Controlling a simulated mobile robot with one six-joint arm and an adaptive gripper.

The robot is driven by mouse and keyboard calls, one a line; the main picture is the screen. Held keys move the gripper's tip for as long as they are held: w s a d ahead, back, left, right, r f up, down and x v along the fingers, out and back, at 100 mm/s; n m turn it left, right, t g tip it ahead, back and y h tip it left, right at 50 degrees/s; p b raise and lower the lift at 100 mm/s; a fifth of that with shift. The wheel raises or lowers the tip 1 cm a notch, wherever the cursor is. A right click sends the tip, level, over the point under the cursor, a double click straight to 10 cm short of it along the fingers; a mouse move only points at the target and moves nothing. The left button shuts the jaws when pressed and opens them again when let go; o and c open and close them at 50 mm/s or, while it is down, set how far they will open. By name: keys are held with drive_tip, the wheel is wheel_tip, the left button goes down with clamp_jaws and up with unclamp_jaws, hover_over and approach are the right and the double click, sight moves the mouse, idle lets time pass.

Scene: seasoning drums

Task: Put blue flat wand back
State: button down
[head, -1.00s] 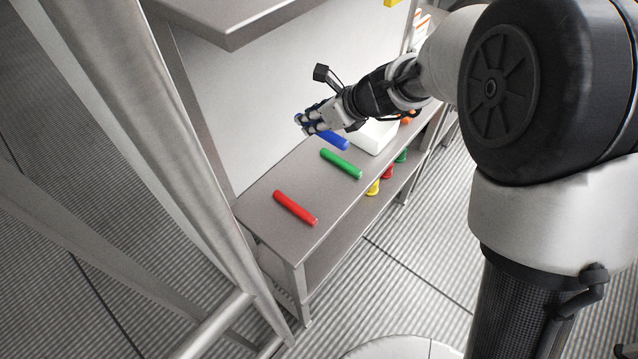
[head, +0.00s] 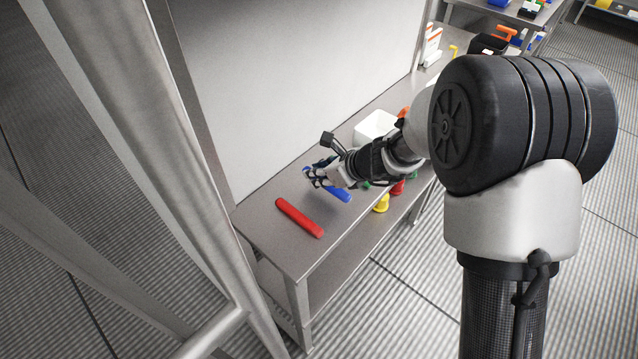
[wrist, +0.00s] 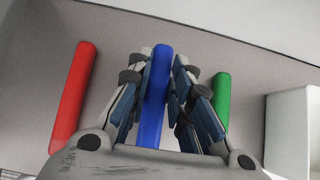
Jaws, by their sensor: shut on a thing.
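The blue flat wand (head: 341,195) is held in my gripper (head: 314,178) over the grey metal shelf top. In the wrist view, my gripper (wrist: 160,68) is shut on the middle of the blue wand (wrist: 155,110), with a finger on each side. The wand lies between the red wand (wrist: 73,97) on the left and the green wand (wrist: 221,102) on the right, apart from both. The red wand also shows in the head view (head: 299,217). There the green wand is mostly hidden behind my gripper. I cannot tell whether the blue wand touches the shelf.
The shelf top (head: 265,224) is clear around the red wand. A white box (head: 375,125) stands behind my arm and right of the green wand in the wrist view (wrist: 292,130). A yellow cone-like piece (head: 380,204) sits below the top. A metal post (head: 160,130) stands at left.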

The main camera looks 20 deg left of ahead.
sight(346, 194)
wheel_tip(346, 194, down, 2)
drive_tip(key=shift+f+b, duration=0.2)
drive_tip(key=shift+b, duration=0.1)
drive_tip(key=shift+r, duration=0.1)
drive_tip(key=shift+f+b, duration=0.65)
drive_tip(key=c, duration=1.5)
unclamp_jaws()
drive_tip(key=shift+f, duration=0.1)
drive_tip(key=shift+o, duration=0.2)
drive_tip(key=shift+s, duration=0.1)
drive_tip(key=shift+r+p, duration=0.35)
drive_tip(key=shift+p, duration=0.05)
drive_tip(key=p+v, duration=0.4)
drive_tip(key=v, duration=0.8)
drive_tip(key=shift+r, duration=0.4)
